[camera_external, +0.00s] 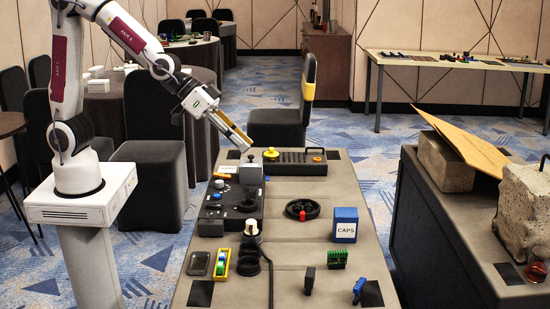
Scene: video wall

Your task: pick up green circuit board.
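The green circuit board (338,258) is a small green piece near the front right of the grey table, just below the blue CAPS box (345,225). It appears to stand upright, apart from the things around it.
A dark clip-like piece (309,280) and a blue piece (358,290) are near the board. A black ring (302,209) lies mid-table. A black control box (232,207), a yellow tray (220,262) and a cable line the left side. A dark panel (295,162) is at the back.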

